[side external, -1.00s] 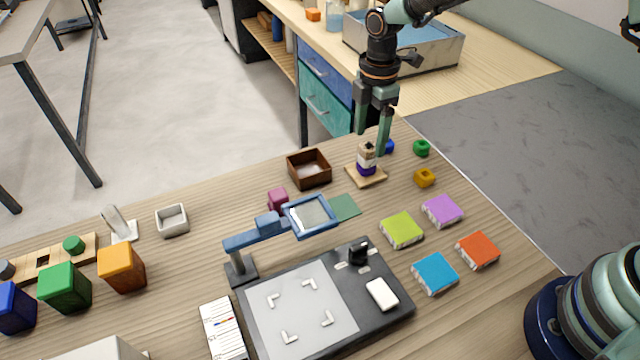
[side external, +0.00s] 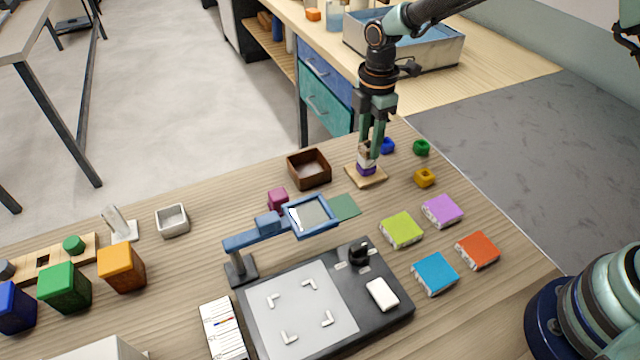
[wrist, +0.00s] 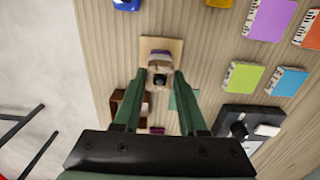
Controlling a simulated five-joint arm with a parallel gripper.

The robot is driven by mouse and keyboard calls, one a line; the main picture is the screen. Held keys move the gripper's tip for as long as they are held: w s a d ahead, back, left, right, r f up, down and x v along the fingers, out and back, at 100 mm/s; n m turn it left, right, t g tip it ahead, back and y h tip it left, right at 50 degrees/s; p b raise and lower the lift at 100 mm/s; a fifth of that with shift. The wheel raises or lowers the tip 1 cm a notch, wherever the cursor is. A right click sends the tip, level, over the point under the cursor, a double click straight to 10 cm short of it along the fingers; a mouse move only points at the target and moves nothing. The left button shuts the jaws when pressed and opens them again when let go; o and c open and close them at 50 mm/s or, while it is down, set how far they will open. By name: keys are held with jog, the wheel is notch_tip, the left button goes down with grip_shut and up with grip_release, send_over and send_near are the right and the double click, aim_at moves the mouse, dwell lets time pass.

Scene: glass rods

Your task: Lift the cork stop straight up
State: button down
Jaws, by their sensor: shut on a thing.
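The cork stop (wrist: 160,65) is the pale tan piece at the top of a small upright stack, between my fingertips in the wrist view. In the side view my fingers largely hide it. Below it the stack has a white ring (side external: 365,160) and a purple ring (side external: 366,169), standing on a square wooden base (side external: 377,181). My gripper (side external: 371,151) points down over the stack and is shut on the cork stop. The stop appears still seated on top of the stack. The rod inside is hidden.
A brown open box (side external: 309,168) stands just left of the base. Blue (side external: 387,146), green (side external: 421,148) and yellow (side external: 424,177) small pieces lie to the right. A magnifier (side external: 311,214) and a black-framed board (side external: 383,320) are nearer the camera.

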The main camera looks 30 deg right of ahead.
notch_tip(320, 180, up, 20)
dwell(0.5)
